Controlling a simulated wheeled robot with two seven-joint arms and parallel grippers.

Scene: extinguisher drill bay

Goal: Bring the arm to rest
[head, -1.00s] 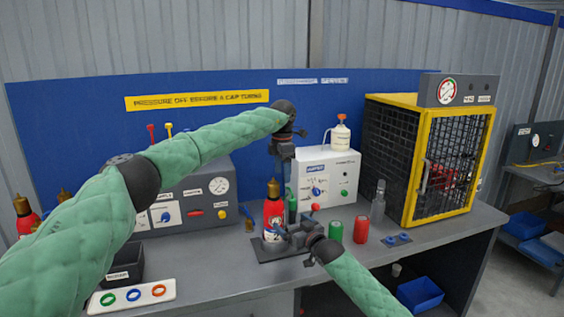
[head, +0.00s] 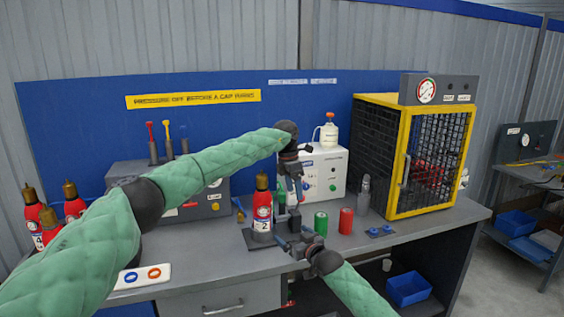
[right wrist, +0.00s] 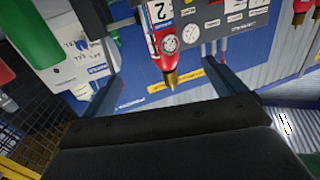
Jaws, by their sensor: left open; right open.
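My left gripper (head: 297,188) hangs pointing down from the green-sleeved left arm, in front of the white box. It is open, with nothing seen between its fingers. My right gripper (head: 290,243) is open and lower, at the bench's front, just right of the red extinguisher marked 2 (head: 262,212). That extinguisher stands upright on a dark base plate (head: 258,238). In the right wrist view the right fingers (right wrist: 160,72) are spread wide, with the extinguisher (right wrist: 163,35) upside down beyond them. Whether they touch it is unclear, but the jaws look empty.
A green cylinder (head: 321,223) and a red cylinder (head: 346,220) stand right of the grippers. A yellow-framed mesh cage (head: 403,155) stands at the bench's right. Several extinguishers (head: 32,212) stand far left.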

